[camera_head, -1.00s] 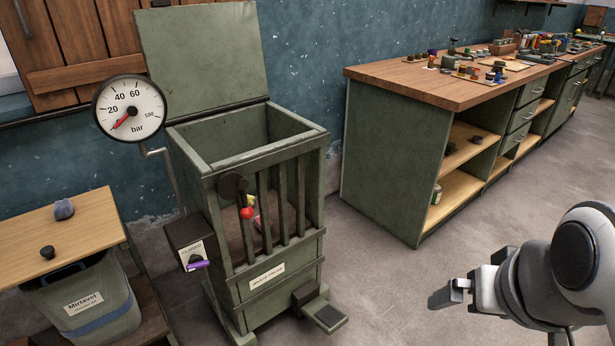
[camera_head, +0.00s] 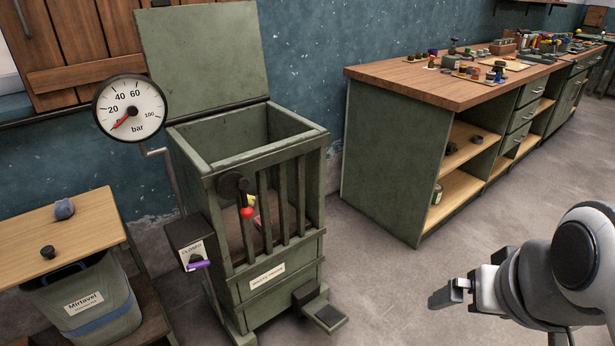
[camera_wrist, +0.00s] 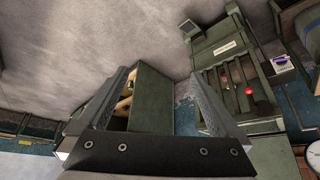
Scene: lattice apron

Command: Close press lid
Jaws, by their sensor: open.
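The press (camera_head: 255,210) is a green box with a barred front, standing against the blue wall. Its lid (camera_head: 203,58) stands open, upright at the back edge, and the top of the box is uncovered. A red knob (camera_head: 246,213) on a dark lever shows at the front bars, with something yellow and reddish behind them. My gripper (camera_head: 448,292) is at the lower right, well apart from the press. In the wrist view my gripper's two fingers (camera_wrist: 163,105) are spread with nothing between them, and the press appears upside down at the right (camera_wrist: 228,70).
A pressure gauge (camera_head: 130,108) on a bent pipe and a switch box (camera_head: 190,245) with a purple handle flank the press on the left. A pedal (camera_head: 325,314) juts out at its foot. A wooden-topped workbench (camera_head: 440,85) stands at right. Floor between press and gripper is clear.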

